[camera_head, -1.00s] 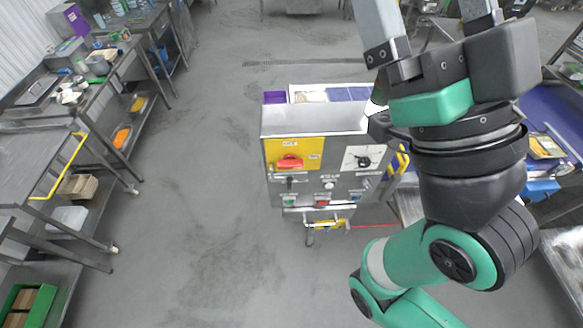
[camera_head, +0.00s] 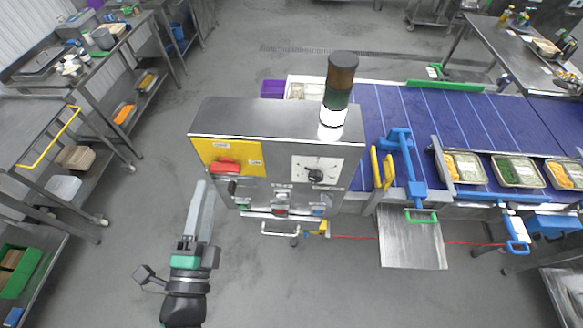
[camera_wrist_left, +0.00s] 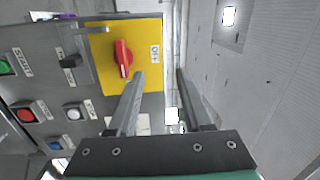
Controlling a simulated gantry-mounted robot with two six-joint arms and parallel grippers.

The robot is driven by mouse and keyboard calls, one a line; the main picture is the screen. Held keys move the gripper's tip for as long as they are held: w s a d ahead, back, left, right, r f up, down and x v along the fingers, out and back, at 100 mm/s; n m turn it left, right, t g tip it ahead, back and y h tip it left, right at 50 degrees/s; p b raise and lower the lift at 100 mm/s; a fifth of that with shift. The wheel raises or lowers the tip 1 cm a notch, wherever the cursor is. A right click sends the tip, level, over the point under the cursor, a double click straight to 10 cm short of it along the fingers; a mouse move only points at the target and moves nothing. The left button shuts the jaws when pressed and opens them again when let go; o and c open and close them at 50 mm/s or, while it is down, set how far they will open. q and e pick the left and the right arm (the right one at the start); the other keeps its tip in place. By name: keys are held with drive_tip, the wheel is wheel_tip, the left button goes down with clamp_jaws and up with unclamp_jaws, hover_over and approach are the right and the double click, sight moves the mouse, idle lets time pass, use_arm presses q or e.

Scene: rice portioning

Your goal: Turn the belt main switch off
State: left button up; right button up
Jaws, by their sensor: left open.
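The red rotary main switch (camera_head: 226,166) sits on a yellow plate (camera_head: 250,154) at the upper left of the control box's front. In the left wrist view the red switch handle (camera_wrist_left: 123,58) is in full view, with an OFF label (camera_wrist_left: 155,53) on the plate beside it. My left gripper (camera_head: 204,186) is open and empty, just below and left of the plate in the head view. In the left wrist view its fingers (camera_wrist_left: 160,76) point toward the box's edge. One fingertip appears near the handle; neither visibly touches it. My right gripper is not in view.
The box also carries a black selector (camera_head: 315,175), several buttons below it and a stack light (camera_head: 338,90) on top. A blue conveyor belt (camera_head: 390,110) with food trays (camera_head: 466,168) lies to the right. Steel tables stand at the left. Floor left of the box is clear.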

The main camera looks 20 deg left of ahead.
use_arm(q)
drive_tip(key=m+g+h, duration=0.1)
approach(225, 173)
drive_tip(key=s, duration=0.2)
drive_tip(key=p+x, duration=0.1)
drive_tip(key=x, duration=0.6)
drive_tip(key=p+x, duration=0.1)
drive_tip(key=x, duration=0.3)
drive_tip(key=shift+w+d+p, duration=0.2)
drive_tip(key=shift+w+p, duration=0.1)
drive_tip(key=shift+c, duration=0.3)
clamp_jaws()
